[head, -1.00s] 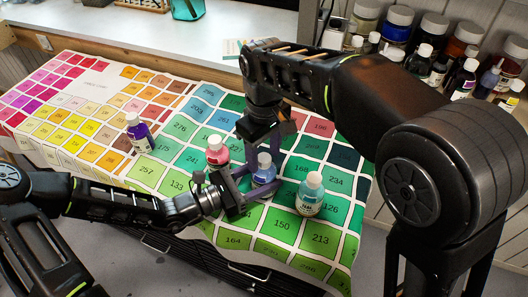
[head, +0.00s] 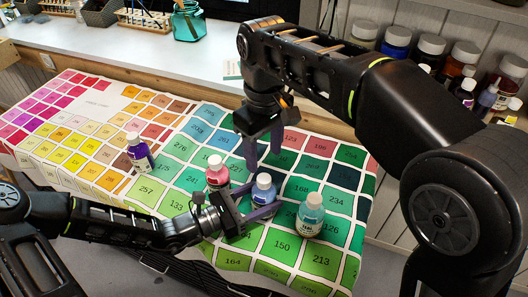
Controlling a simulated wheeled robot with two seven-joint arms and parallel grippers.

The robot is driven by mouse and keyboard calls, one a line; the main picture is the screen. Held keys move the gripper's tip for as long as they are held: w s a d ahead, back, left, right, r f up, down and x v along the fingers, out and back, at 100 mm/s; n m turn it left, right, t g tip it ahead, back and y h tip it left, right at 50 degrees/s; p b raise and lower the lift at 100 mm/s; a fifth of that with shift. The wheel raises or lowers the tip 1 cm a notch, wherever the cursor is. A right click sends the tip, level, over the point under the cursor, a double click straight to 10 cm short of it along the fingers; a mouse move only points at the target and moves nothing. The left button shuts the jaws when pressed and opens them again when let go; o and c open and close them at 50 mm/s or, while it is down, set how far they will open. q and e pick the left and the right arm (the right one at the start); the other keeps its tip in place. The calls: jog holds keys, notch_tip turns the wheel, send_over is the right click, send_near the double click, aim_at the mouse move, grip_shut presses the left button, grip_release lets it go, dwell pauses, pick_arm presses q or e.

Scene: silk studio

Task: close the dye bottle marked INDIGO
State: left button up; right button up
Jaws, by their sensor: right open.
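A purple bottle (head: 141,157) with a white cap stands farther left.
The colour chart (head: 150,194) with numbered squares covers the table. Behind it is a pale counter (head: 110,60) with a green glass jar (head: 188,22). Several dark jars (head: 397,41) line a shelf at the back right. The chart's left part is clear.

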aim_at(253, 201)
pick_arm(q)
jog(key=o, duration=0.5)
jog(key=shift+c, duration=0.2)
jog(key=shift+a, duration=0.15)
jog(key=v, duration=0.7)
jog(key=shift+s+a+f, duration=0.1)
jog(key=shift+s+a, duration=0.1)
